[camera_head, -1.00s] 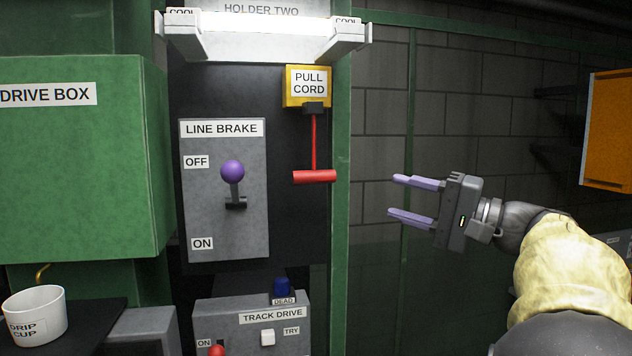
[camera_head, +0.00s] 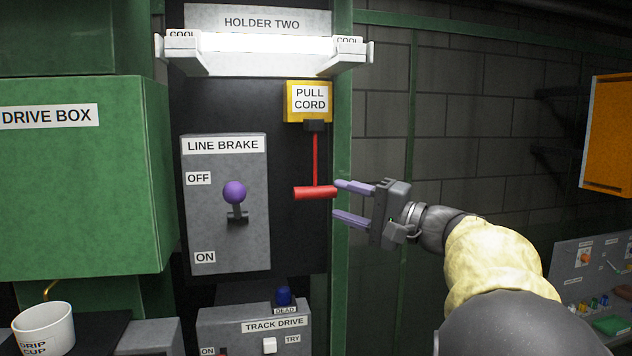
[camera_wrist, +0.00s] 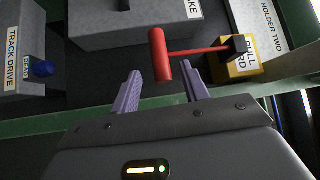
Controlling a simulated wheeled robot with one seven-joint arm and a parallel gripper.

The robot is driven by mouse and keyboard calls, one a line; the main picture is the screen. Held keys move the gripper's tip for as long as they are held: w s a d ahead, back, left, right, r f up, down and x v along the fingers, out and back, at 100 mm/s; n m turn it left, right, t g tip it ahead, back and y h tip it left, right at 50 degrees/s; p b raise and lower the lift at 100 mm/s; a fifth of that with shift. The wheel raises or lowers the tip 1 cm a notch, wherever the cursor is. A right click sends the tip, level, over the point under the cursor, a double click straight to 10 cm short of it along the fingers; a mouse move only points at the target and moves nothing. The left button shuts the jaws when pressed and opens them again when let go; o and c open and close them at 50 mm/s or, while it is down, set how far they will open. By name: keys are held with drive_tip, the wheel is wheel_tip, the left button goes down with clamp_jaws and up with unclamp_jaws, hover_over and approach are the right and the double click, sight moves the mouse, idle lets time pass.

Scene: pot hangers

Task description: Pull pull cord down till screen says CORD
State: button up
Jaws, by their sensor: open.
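The pull cord is a red cord (camera_head: 315,156) that hangs from a yellow box labelled PULL CORD (camera_head: 308,101) and ends in a red crossbar handle (camera_head: 313,193). My gripper (camera_head: 350,203) is open and empty, just right of the handle in the head view, its upper fingertip by the handle's right end. In the wrist view, the red handle (camera_wrist: 160,56) shows just beyond the two purple fingertips (camera_wrist: 162,80), roughly in line with the gap between them. I cannot tell whether a finger touches it. No screen reading CORD is in view.
A grey LINE BRAKE box (camera_head: 224,240) with a purple-knobbed lever (camera_head: 235,192) stands left of the cord. Below is the TRACK DRIVE panel (camera_head: 250,338) with a blue DEAD button (camera_head: 283,295). A green post (camera_head: 342,130) runs behind my fingers. A lit holder (camera_head: 265,45) is above.

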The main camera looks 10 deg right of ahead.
sight(324, 193)
drive_tip(key=p+x, duration=0.2)
drive_tip(key=x, duration=0.4)
drive_tip(key=shift+s+r+p, duration=0.1)
drive_tip(key=shift+r+p, duration=0.05)
drive_tip(key=shift+p, duration=0.2)
drive_tip(key=shift+w+a, duration=0.35)
drive_tip(key=shift+w, duration=0.05)
clamp_jaws()
